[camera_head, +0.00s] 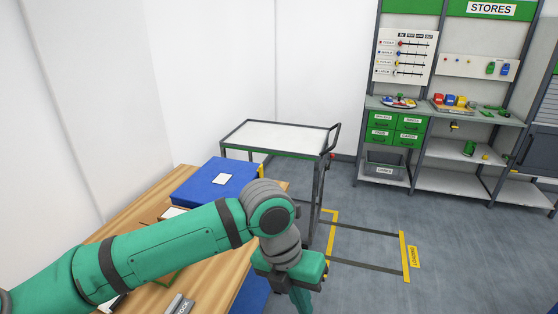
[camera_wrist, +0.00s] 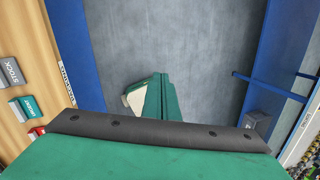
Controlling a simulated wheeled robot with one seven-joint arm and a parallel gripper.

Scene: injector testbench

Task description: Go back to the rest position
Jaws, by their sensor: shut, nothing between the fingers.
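My gripper (camera_head: 300,295) hangs at the end of my green arm, in the lower middle of the head view, pointing down beside the right edge of the wooden bench. In the wrist view my gripper's fingers (camera_wrist: 158,100) are together with nothing between them, over bare grey floor (camera_wrist: 200,40). The fingertips are cut off at the bottom of the head view.
A wooden bench (camera_head: 225,270) with a blue case (camera_head: 205,187) lies left of my gripper. A trolley (camera_head: 280,137) stands behind it. Yellow floor marks (camera_head: 405,257) are to the right. A stores shelf (camera_head: 455,180) stands at the back right, with clear floor before it.

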